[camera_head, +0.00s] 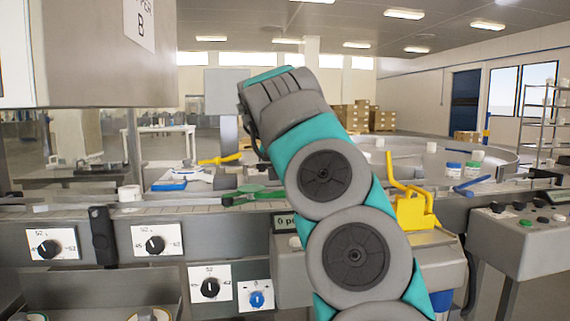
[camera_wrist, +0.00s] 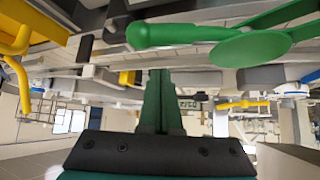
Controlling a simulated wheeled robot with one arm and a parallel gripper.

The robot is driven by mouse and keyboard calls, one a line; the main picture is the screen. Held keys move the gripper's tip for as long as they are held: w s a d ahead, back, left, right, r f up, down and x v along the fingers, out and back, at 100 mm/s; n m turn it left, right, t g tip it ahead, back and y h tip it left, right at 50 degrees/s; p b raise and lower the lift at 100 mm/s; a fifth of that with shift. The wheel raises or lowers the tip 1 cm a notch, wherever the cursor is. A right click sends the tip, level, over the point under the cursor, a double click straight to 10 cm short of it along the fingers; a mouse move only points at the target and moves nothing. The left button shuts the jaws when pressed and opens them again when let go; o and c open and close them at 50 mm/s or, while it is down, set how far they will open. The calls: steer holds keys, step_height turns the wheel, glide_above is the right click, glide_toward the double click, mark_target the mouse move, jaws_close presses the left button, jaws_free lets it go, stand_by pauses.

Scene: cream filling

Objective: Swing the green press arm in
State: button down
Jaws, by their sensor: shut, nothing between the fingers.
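The green press arm (camera_wrist: 190,37) crosses the top of the wrist view, with a thick handle end at left and a round flat disc (camera_wrist: 250,48) at right. In the head view the green press arm (camera_head: 250,190) lies over the conveyor, partly hidden behind my arm. My gripper (camera_wrist: 160,74) is shut and empty, its fingers together just below the green handle in the wrist picture. A gap seems to show between fingertips and handle, but I cannot tell the depth. My gripper is hidden in the head view.
A yellow bracket with a lever (camera_head: 412,205) stands right of my arm; another yellow handle (camera_head: 220,159) is behind the conveyor. A blue part (camera_head: 169,186) lies left. Dial panels (camera_head: 156,240) line the front. A large metal housing (camera_head: 105,55) hangs upper left.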

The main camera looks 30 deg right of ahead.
steer(key=shift+s+a+f, duration=0.25)
steer(key=shift+s+a, duration=0.35)
steer(key=shift+s, duration=0.15)
steer(key=shift+s+a+f, duration=0.2)
steer(key=shift+s+a, duration=0.35)
steer(key=shift+s, duration=0.15)
